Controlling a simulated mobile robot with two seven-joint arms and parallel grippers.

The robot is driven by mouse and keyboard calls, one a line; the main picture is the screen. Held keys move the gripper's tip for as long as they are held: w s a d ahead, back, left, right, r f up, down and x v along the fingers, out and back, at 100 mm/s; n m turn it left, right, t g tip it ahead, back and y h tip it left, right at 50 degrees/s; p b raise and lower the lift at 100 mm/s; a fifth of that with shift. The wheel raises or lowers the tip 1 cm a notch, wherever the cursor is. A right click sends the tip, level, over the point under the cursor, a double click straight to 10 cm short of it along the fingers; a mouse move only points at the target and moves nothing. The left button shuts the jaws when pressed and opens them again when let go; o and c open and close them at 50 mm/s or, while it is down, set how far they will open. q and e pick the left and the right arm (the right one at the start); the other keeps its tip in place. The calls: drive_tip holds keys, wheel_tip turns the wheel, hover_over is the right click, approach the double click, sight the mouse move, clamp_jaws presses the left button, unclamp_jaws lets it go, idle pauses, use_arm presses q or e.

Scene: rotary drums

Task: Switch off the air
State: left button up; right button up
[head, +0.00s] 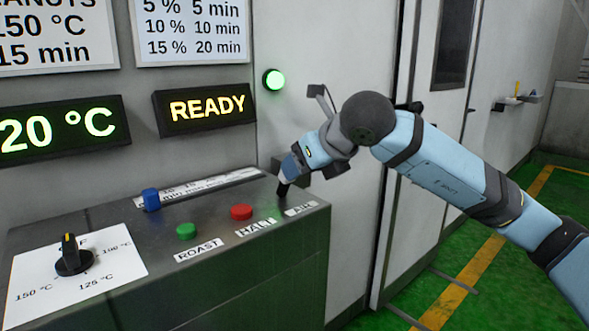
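The AIR label (301,209) lies at the right end of the sloped control panel (215,213). My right gripper (284,187) reaches in from the right and points down just behind that label. A dark tip there touches or nearly touches the panel. The air control itself is hidden or cannot be told apart from the dark fingertips. I cannot see whether the fingers are open or shut. My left gripper is not in view.
On the panel are a red HALT button (241,212), a green ROAST button (186,231), a blue knob (151,199) and a black temperature dial (74,256). Displays read READY (206,107) and 20 °C (62,129). A green lamp (274,80) glows. Green floor (490,290) is free at right.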

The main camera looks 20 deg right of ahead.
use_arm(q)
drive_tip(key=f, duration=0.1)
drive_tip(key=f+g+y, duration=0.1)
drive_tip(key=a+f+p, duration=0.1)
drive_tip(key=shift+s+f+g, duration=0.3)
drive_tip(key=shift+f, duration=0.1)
use_arm(e)
drive_tip(key=v, duration=0.9)
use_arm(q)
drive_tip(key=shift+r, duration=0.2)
